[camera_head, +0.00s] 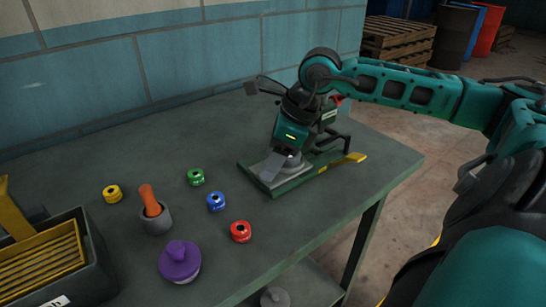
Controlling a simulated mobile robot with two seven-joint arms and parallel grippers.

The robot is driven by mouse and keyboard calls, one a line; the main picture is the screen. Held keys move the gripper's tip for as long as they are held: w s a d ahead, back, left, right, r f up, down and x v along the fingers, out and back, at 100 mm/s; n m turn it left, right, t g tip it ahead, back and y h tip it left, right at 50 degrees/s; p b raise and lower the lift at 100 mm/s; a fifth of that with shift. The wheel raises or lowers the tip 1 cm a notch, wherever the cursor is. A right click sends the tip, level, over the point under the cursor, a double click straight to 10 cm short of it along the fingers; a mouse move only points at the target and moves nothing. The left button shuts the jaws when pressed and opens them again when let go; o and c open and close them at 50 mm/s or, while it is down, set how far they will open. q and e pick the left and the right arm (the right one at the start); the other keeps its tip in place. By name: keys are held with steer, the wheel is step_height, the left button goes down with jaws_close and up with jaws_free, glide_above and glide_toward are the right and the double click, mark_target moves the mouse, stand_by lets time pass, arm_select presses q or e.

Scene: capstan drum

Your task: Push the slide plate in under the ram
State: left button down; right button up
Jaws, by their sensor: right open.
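A small press with a green base (262,186) stands near the table's right end. A yellow tab (354,158) sticks out at the right end of this base; I cannot tell whether it belongs to the slide plate. A grey round piece (293,164) sits on the base, partly covered. My right gripper (280,166) reaches down over the base from above, open, with its fingers close to the grey piece. I cannot tell whether they touch it. My right arm hides the ram and much of the press. My left gripper is out of view.
Yellow (112,194), green (196,177), blue (216,202) and red (240,231) small rings lie left of the press. A grey mortar with an orange pestle (150,203), a purple lidded pot (179,263) and a dark bin (90,255) stand further left. The table's back is clear.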

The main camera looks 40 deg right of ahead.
steer(key=shift+c, duration=0.4)
jaws_close()
